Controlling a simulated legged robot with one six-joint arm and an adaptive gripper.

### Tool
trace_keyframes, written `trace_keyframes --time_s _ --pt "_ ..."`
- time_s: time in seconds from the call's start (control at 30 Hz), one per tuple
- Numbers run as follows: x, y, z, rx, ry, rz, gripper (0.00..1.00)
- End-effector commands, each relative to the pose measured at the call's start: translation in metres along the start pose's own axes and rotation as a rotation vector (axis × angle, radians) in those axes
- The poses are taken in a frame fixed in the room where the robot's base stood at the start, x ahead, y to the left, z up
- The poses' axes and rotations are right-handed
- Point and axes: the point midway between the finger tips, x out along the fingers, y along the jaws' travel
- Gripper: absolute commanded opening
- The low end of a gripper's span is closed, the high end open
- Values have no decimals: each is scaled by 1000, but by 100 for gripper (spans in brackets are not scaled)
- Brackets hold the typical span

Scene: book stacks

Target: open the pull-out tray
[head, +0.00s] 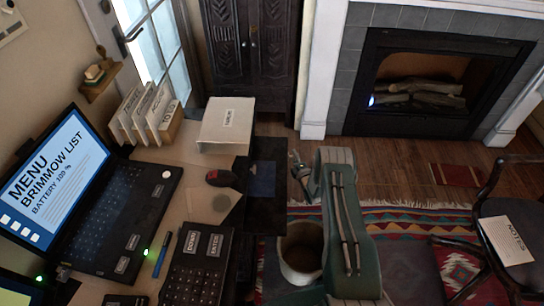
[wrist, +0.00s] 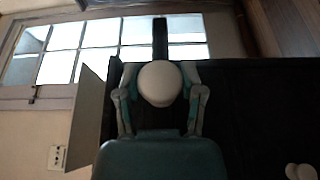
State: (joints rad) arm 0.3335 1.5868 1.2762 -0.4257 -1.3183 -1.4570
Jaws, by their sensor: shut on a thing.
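The pull-out tray (head: 265,215) looks like a black, flat slab sticking out past the desk's right edge, with a blue flat piece (head: 262,179) on it. My gripper (head: 297,165) is at the tray's right side in the head view. In the wrist view, my gripper (wrist: 160,98) has its two fingers on either side of a pale round knob (wrist: 160,83) and is shut on it. A dark panel (wrist: 260,110) lies behind the knob. My arm hides part of the area below the tray in the head view.
The desk holds a laptop (head: 115,215), a mouse (head: 222,178), a white box (head: 226,125) and a large-key calculator (head: 197,268). A chair (head: 505,215) stands right, on a patterned rug (head: 405,218). A second pale knob (wrist: 300,172) shows in the wrist view.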

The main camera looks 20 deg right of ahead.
Motion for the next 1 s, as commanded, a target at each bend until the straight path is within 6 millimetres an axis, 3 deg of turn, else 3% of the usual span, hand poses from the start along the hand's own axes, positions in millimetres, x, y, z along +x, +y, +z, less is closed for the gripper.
trace_keyframes --time_s 0.03,0.2,0.5,0.7,1.0 --pt "-10 -4 21 2 -11 -11 0" --pt "-31 -5 69 2 -8 -11 0" --pt "-56 -5 128 4 -5 -13 0" --pt "-63 -6 144 4 -2 -13 0" --pt "-64 -6 147 6 0 -14 0"
